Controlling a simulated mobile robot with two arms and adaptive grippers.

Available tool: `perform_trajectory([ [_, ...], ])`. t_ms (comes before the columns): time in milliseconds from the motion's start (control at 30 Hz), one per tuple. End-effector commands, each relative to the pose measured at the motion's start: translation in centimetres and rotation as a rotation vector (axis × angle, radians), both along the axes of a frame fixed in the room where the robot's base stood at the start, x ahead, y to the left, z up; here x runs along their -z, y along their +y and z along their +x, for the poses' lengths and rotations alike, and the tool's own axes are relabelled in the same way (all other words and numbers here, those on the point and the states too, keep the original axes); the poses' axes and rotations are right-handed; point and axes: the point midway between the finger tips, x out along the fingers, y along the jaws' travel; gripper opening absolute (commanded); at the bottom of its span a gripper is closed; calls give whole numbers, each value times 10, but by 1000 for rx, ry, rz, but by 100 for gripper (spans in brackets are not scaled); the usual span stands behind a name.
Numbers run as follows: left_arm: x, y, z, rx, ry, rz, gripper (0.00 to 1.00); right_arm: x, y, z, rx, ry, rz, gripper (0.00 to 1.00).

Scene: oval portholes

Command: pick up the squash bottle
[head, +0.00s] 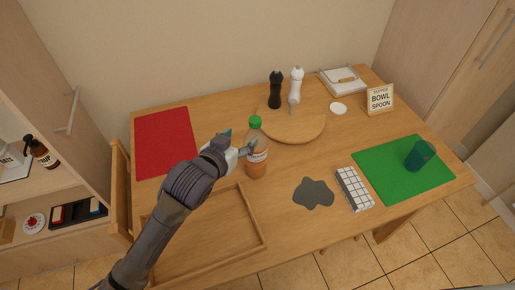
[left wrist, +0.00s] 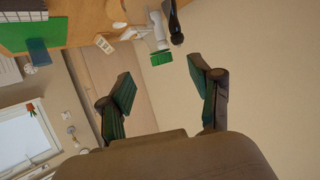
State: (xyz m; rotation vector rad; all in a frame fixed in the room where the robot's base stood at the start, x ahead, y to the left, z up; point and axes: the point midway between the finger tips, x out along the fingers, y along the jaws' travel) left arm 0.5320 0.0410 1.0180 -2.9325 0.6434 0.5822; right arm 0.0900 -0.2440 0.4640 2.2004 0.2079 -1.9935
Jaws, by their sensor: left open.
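The squash bottle (head: 257,160) stands upright on the table, with orange-brown contents, a pale label and a green cap. My left gripper (head: 238,143) is open, immediately left of the bottle at about its upper body. One fingertip overlaps the bottle's left edge in the head view; I cannot tell whether it touches. In the left wrist view my gripper (left wrist: 160,92) shows its two green-padded fingers spread wide with nothing held between them. A small green piece shows beyond them there; I cannot tell whether it is the cap. My right gripper is not in view.
A wooden tray (head: 258,216) lies in front of the bottle, partly under my arm. A dark spill patch (head: 313,193) and checkered box (head: 354,188) lie right.

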Motion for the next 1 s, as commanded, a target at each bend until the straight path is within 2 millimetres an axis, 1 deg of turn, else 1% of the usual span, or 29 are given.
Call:
perform_trajectory([
  [33, 3, -5, 10, 0, 1, 0, 64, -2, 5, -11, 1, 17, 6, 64],
  [100, 8, -10, 21, 0, 1, 0, 64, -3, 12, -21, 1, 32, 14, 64],
  [200, 14, -16, 34, 0, 1, 0, 64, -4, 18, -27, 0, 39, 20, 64],
  [300, 18, -19, 42, 0, 0, 0, 64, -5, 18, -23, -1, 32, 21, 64],
  [500, 23, -25, 52, 0, 1, 0, 64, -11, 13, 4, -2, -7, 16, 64],
  [567, 27, -28, 59, 0, 1, 1, 64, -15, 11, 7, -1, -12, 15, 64],
  [667, 33, -34, 70, 0, 2, 1, 64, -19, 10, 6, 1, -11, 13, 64],
  [800, 40, -39, 82, -1, 0, 0, 64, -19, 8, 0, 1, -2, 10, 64],
  [1000, 43, -41, 86, 0, 0, 0, 64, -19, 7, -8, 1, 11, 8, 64],
])
